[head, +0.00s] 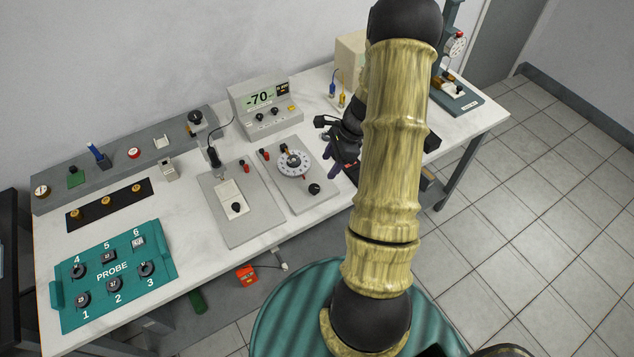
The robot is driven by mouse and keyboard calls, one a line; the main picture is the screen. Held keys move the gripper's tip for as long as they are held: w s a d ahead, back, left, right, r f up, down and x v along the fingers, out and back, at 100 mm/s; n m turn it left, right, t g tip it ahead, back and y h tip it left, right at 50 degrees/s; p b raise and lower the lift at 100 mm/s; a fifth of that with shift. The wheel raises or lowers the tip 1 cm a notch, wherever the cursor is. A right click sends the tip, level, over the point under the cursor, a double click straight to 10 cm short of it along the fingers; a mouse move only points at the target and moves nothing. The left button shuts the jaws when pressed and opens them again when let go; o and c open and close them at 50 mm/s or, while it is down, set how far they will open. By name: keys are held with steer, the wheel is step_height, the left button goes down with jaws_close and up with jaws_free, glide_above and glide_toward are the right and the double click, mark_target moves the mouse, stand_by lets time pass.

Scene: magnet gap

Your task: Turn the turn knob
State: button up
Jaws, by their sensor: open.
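Several knobs are in view, and I cannot tell for sure which one is the turn knob. A round white dial with a dark centre knob (293,161) is on a grey plate (309,204) at the middle of the bench. A small black knob (314,188) sits below right of the dial on the same plate. Another black knob (236,208) is on the grey plate to the left. My gripper (329,150) is at the right edge of the dial's plate, open, with its dark fingers toward the left. It appears empty. My arm hides part of the bench behind it.
A display box reading -70 (264,105) stands behind the plates. A teal probe panel (112,272) lies at the bench's left end, with a grey console (130,160) behind it. A gauge stand (456,98) is at the far right. Clear white bench top lies between the panel and plates.

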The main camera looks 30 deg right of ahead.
mark_target(315, 187)
steer(key=p+x, duration=0.1)
steer(key=x, duration=0.9)
steer(key=shift+a+f, duration=0.15)
steer(key=shift+f, duration=0.1)
steer(key=c, duration=1)
